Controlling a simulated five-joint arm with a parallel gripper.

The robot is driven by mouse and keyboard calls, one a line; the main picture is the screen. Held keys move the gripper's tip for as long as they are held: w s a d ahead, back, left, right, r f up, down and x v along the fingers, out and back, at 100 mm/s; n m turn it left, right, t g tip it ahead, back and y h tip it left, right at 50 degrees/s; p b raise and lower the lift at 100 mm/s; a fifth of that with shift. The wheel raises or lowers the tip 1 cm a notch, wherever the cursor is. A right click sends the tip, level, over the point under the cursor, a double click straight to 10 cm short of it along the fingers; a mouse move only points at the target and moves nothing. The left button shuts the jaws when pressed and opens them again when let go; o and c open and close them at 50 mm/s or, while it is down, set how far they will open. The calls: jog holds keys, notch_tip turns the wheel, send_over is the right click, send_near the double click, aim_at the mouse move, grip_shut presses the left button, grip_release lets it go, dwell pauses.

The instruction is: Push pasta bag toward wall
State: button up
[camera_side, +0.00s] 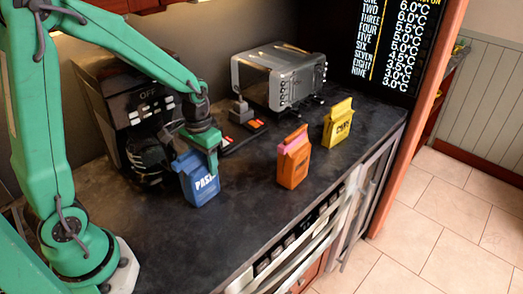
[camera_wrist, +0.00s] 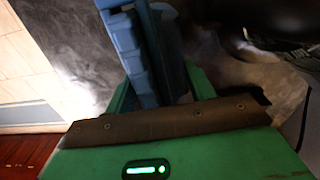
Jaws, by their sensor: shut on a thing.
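The pasta bag (camera_side: 200,187) is a blue carton-like bag with white letters reading "PAS". It stands upright on the dark countertop in the side view, in front of the black coffee machine. My green gripper (camera_side: 212,160) reaches down onto its top from above and is shut on it. In the wrist view the blue bag (camera_wrist: 150,50) rises between my two green fingers, and my gripper (camera_wrist: 160,85) covers its lower part. The wall (camera_side: 205,45) lies behind the counter, partly hidden by my arm and the appliances.
An orange bag (camera_side: 293,160) and a yellow bag (camera_side: 338,123) stand to the right. A silver toaster oven (camera_side: 280,75) is at the back. The coffee machine (camera_side: 140,110) stands close behind the blue bag. A dark flat device (camera_side: 243,133) lies behind. The counter's front middle (camera_side: 240,215) is clear.

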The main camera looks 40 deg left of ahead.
jog(key=o, duration=1.4)
jog(key=shift+o, duration=0.2)
jog(key=shift+r, duration=0.15)
jog(key=shift+r, duration=3.8)
